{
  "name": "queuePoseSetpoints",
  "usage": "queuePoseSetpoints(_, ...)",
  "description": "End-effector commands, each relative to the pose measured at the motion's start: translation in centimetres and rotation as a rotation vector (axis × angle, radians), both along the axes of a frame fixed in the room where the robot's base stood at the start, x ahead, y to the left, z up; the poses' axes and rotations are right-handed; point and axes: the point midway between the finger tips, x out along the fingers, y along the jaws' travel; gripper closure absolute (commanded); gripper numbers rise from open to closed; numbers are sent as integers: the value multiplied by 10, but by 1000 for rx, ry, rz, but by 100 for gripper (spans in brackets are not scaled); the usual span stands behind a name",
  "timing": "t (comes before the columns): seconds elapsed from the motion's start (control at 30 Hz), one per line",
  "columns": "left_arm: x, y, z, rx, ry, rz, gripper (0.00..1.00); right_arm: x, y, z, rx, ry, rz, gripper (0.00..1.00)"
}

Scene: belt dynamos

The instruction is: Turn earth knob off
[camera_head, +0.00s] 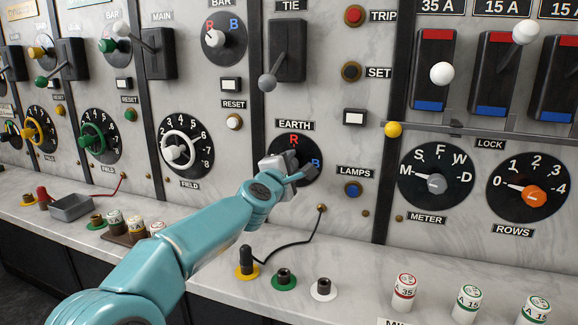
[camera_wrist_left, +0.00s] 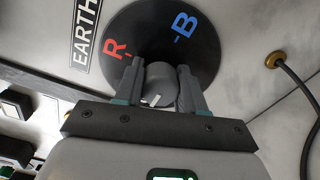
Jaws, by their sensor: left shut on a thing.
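The earth knob is a grey knob (camera_wrist_left: 161,85) on a black round dial (camera_head: 309,174) marked with a red R and a blue B, under the EARTH label (camera_head: 294,125). The dial also shows in the left wrist view (camera_wrist_left: 205,32). My left gripper (camera_head: 288,164) reaches the dial from the left and covers most of the knob in the head view. In the left wrist view its two fingers (camera_wrist_left: 174,90) are on either side of the knob, shut on it. A white line on the knob points down and left in that view. My right gripper is not in view.
Below the dial a black cable runs from a panel socket (camera_head: 321,208) to a plug (camera_head: 247,262) on the ledge. A LAMPS button (camera_head: 352,190) is to the right. The white FIELD knob (camera_head: 180,150) is to the left. Labelled fuses (camera_head: 404,292) stand on the ledge at right.

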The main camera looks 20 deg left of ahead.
Motion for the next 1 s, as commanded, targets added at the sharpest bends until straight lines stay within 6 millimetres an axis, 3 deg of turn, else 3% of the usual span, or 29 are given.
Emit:
queuePoseSetpoints(0.03, 0, -6, 1, 2, 0, -13, 51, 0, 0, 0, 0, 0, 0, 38)
queuePoseSetpoints(0.1, 0, -5, 1, 2, 0, -10, 35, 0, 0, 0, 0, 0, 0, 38)
queuePoseSetpoints(0.37, -1, -2, 1, 2, -1, -4, 35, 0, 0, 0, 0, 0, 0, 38)
queuePoseSetpoints(0.53, -14, -1, -1, 2, -3, -3, 35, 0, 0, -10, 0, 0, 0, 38)
queuePoseSetpoints(0.73, -60, 1, -2, 2, -5, -5, 35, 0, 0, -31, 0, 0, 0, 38)
queuePoseSetpoints(1.0, -128, 3, 1, 1, -3, -6, 35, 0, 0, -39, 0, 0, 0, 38)
